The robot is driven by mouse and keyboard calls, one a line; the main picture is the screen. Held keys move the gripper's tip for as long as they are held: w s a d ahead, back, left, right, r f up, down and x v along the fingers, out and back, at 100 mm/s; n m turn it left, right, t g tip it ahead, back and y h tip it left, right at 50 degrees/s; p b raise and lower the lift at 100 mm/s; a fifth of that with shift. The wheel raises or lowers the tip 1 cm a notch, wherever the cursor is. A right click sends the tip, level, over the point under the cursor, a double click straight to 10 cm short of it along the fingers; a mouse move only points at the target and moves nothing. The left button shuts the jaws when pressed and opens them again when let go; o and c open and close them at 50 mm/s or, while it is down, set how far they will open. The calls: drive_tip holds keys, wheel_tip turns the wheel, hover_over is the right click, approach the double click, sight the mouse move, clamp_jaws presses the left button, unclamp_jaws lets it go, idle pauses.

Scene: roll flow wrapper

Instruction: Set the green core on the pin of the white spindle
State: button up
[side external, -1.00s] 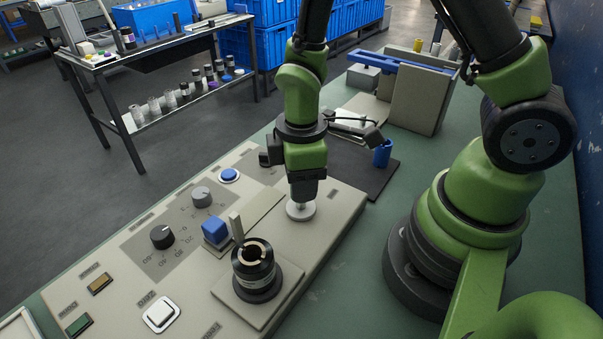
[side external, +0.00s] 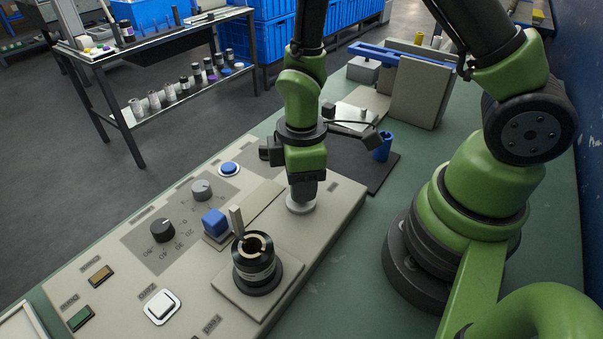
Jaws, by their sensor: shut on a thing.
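The white spindle (side external: 300,209) shows as a round white base on the far right part of the beige panel, partly under my gripper (side external: 303,199). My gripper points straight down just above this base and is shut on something. The jaws and the wrist hide what it holds, and I cannot make out the green core anywhere. The spindle's pin is also hidden behind the jaws. Whether the jaws touch the base cannot be told.
A black cylinder with an open ring top (side external: 257,264) stands on a square plate in front. A blue block (side external: 215,225), knobs and buttons sit on the beige panel (side external: 120,285). Behind are a dark mat (side external: 345,160), a blue cup (side external: 382,147) and a beige upright box (side external: 416,95).

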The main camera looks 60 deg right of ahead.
drive_tip(key=shift+f, duration=0.3)
drive_tip(key=shift+f, duration=0.15)
idle(0.3)
drive_tip(key=o, duration=1.5)
drive_tip(key=shift+c, duration=0.2)
drive_tip(key=shift+r, duration=4.05)
drive_tip(key=s+d+r+m+t+y, duration=0.1)
drive_tip(key=s+r+m+t, duration=0.2)
drive_tip(key=r+m, duration=0.3)
drive_tip(key=s+r+m+t+y, duration=0.1)
drive_tip(key=s+r+m+t, duration=0.3)
drive_tip(key=r, duration=0.7)
drive_tip(key=s+m, duration=0.2)
drive_tip(key=m, duration=0.1)
drive_tip(key=shift+d, duration=0.35)
